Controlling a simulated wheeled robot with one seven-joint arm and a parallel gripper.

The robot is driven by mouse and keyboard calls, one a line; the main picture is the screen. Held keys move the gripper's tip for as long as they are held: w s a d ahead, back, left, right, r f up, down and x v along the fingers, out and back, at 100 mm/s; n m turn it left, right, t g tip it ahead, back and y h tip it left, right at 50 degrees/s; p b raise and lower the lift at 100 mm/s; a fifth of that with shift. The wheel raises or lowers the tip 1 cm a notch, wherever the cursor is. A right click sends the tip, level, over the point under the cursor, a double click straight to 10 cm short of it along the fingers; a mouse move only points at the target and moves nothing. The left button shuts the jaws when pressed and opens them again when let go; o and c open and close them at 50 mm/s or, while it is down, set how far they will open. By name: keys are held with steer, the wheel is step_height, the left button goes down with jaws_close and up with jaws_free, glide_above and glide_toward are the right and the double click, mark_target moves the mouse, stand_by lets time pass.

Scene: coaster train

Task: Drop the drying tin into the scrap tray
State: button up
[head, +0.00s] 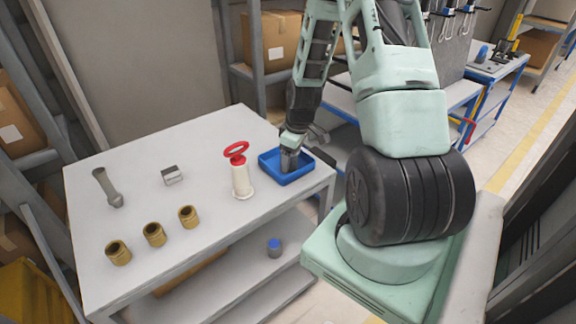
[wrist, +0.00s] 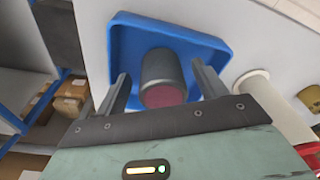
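The scrap tray is a shallow blue tray (head: 270,173) at the table's right corner in the head view; it also fills the upper middle of the wrist view (wrist: 126,48). A grey tin (wrist: 162,66) with a dark red end is within the tray's outline, and it shows in the head view (head: 290,160). It looks roughly upright; its contact with the tray floor is hidden. My gripper (wrist: 163,90) is open, with one finger on each side of the tin and visible gaps to both. In the head view my gripper (head: 299,143) is just above the tray.
A white cylinder with a red ring handle (head: 241,180) stands close left of the tray. Several brass fittings (head: 154,234), a metal bracket (head: 172,176) and a grey tool (head: 106,187) lie farther left on the table (head: 215,240). A blue-topped tin (head: 274,247) stands on the lower shelf.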

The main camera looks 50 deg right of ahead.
step_height(320, 180, up, 17)
steer(key=s, duration=0.2)
steer(key=shift+s+d+b, duration=0.25)
steer(key=shift+d+b, duration=0.05)
steer(key=shift+b, duration=0.1)
steer(key=shift+a+r, duration=0.1)
stand_by(0.4)
steer(key=w+a+r+n+g, duration=0.1)
steer(key=a+n, duration=0.1)
steer(key=a, duration=2.1)
steer(key=s+a+n, duration=0.3)
steer(key=s+a, duration=1.2)
steer(key=a, duration=0.3)
steer(key=shift+s+r+g, duration=0.15)
steer(key=shift+s+g, duration=0.2)
steer(key=shift+g, duration=0.05)
